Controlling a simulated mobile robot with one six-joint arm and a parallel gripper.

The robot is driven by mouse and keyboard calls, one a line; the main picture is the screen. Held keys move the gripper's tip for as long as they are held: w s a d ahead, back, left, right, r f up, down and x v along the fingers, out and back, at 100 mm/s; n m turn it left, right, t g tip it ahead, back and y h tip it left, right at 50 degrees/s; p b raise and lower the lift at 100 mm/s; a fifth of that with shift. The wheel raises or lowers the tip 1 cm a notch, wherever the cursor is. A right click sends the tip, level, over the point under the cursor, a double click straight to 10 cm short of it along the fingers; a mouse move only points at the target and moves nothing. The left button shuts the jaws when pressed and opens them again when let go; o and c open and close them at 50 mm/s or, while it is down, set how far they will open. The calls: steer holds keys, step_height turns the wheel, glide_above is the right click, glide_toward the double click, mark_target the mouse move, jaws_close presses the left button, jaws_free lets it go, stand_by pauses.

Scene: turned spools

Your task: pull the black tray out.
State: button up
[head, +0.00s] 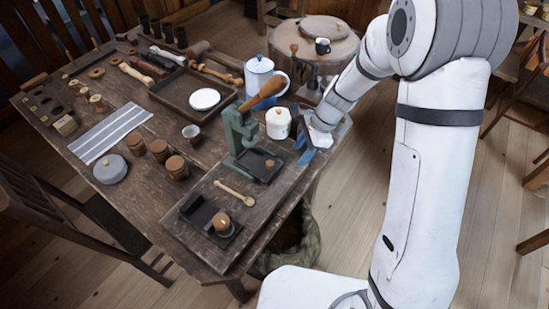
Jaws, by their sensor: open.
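A small black tray (264,171) sits at the foot of the green press (236,135), on the near right part of the table. A small brown piece lies on it. A second dark, tray-like piece (200,212) lies nearer the table's front corner, with a round brown object (222,223) at its right end. My gripper (305,151) is at the table's right edge, to the right of the press and its tray, apart from both. Its blue fingertips show in part, and it is open with nothing seen between them. The arm hides some of the table edge behind it.
A lidded white pot (278,123) stands close to my gripper's left. A wooden spoon (235,193) lies in front of the press. A blue-and-white jug (262,76) and a large brown tray (181,112) are farther back. A sack (290,245) stands below the table edge.

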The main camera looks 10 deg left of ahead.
mark_target(271, 163)
steer(key=s+a, duration=0.1)
steer(key=a, duration=0.1)
steer(key=s+a+p, duration=0.1)
steer(key=a, duration=0.1)
steer(key=s+a, duration=0.1)
steer(key=a, duration=0.2)
steer(key=shift+r, duration=0.1)
steer(key=shift+x, duration=1.1)
steer(key=shift+f, duration=0.5)
jaws_close()
